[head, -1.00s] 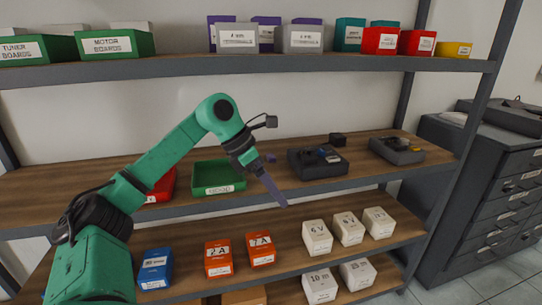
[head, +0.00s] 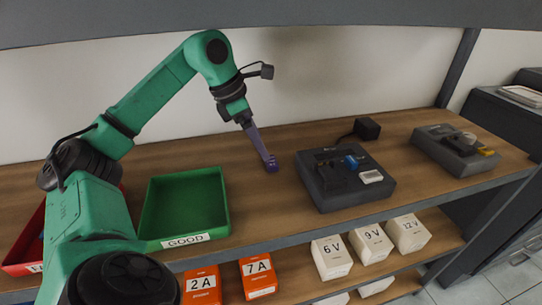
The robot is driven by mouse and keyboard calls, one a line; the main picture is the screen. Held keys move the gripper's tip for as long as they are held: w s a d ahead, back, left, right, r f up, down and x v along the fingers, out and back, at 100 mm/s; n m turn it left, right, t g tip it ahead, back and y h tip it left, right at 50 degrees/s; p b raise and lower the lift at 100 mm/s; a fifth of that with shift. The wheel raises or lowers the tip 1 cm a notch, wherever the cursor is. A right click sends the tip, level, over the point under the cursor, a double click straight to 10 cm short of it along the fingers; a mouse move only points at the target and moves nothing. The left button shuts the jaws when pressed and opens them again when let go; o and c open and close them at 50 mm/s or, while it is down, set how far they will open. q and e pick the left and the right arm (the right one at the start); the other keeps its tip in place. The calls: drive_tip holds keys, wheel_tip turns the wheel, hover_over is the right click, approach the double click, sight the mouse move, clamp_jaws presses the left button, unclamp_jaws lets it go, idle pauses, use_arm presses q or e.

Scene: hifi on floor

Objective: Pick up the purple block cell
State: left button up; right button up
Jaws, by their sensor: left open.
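The small purple block cell (head: 272,167) lies on the wooden shelf, between the green tray and the dark grey device. My left gripper (head: 268,157) reaches down from above with its fingertips at the block, partly covering it. The jaws are open. I cannot tell whether the fingers are around the block or touching it. My right gripper is out of view.
The green GOOD tray (head: 145,219) stands left of the block, with a red tray (head: 20,262) beyond it. A dark grey device (head: 332,198) stands close on the right, another (head: 437,142) farther right. The upper shelf (head: 330,12) hangs above.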

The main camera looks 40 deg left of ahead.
sight(270, 161)
use_arm(q)
drive_tip(key=f, duration=0.1)
drive_tip(key=d+f, duration=0.1)
drive_tip(key=shift+w+d+f, duration=0.1)
drive_tip(key=shift+d+f, duration=0.05)
drive_tip(key=shift+f, duration=0.15)
drive_tip(key=f, duration=0.1)
drive_tip(key=w+f, duration=0.1)
drive_tip(key=shift+w+f+b, duration=0.2)
drive_tip(key=shift+f+b, duration=0.1)
drive_tip(key=shift+b, duration=0.05)
drive_tip(key=shift+f, duration=0.1)
drive_tip(key=shift+s+d, duration=0.1)
clamp_jaws()
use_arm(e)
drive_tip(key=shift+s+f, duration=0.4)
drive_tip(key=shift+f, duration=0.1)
